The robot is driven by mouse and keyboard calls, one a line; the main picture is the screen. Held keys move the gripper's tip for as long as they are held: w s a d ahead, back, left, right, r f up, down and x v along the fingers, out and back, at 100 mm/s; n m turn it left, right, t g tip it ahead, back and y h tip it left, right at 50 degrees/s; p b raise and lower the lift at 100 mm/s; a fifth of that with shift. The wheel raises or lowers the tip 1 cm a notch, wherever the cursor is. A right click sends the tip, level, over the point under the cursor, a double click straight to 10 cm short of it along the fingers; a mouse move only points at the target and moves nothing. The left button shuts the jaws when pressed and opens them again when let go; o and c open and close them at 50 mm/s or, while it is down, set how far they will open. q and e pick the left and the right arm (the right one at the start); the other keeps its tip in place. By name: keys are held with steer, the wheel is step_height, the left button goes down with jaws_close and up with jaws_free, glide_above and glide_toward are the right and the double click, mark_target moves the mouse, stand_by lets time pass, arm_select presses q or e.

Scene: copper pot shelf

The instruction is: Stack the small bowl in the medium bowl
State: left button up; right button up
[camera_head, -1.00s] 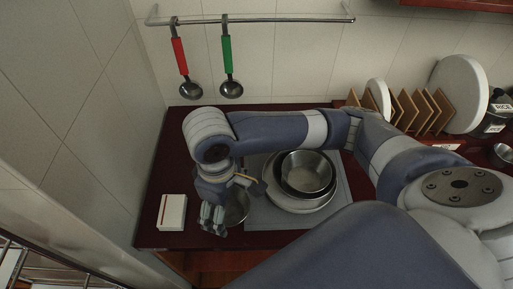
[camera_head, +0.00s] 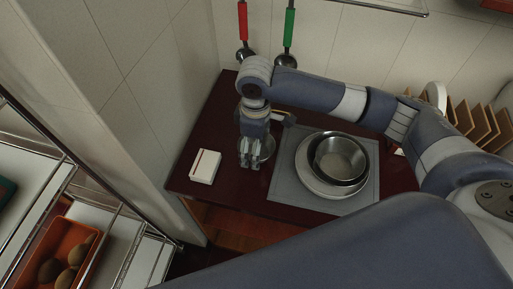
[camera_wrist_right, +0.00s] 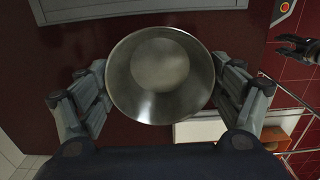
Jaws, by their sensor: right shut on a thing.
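The small steel bowl (camera_wrist_right: 160,75) sits between the two fingers of my right gripper (camera_wrist_right: 160,92) in the right wrist view, its open side facing the camera. In the head view the small bowl (camera_head: 267,148) is partly hidden behind the right gripper (camera_head: 251,158), which is shut on it near the counter.
The stack stands on a grey mat (camera_head: 288,190) on the dark red counter (camera_head: 228,120). A white box (camera_head: 204,167) lies left of the right gripper. Ladles with red (camera_head: 242,20) and green (camera_head: 289,28) handles hang behind. Wooden racks (camera_head: 480,125) stand at right.

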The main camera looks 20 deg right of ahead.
steer(key=shift+w+d+f, duration=0.15)
step_height(320, 180, down, 2)
steer(key=shift+f+p, duration=0.1)
steer(key=shift+p, duration=0.3)
steer(key=shift+f, duration=0.6)
steer(key=o, duration=0.9)
steer(key=shift+f, duration=0.1)
arm_select(q)
steer(key=shift+w+d+r, duration=0.15)
steer(key=shift+d+r, duration=0.15)
steer(key=shift+r, duration=0.2)
arm_select(e)
steer(key=shift+o, duration=0.2)
